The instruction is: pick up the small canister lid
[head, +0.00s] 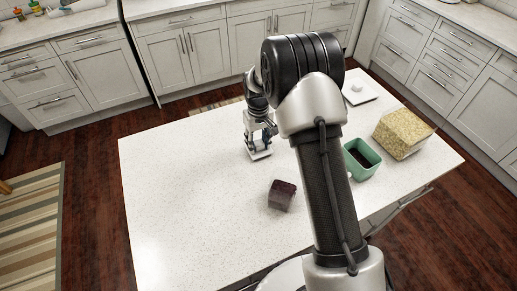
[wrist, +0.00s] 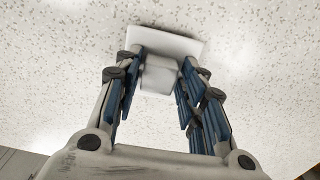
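The small canister lid (wrist: 188,46) is a white square plate with a blocky white knob (wrist: 160,76). In the head view the lid (head: 260,155) is at the middle of the counter, directly below my gripper (head: 259,138). The lid is at or just above the counter; I cannot tell which. The fingers hide part of the plate's sides.
On the white counter (head: 190,200) stand a dark red block (head: 281,195), an open green container (head: 350,164) with dark contents and a speckled yellow box (head: 403,133). A larger white lid (head: 366,97) lies at the back right. The counter's left side is clear.

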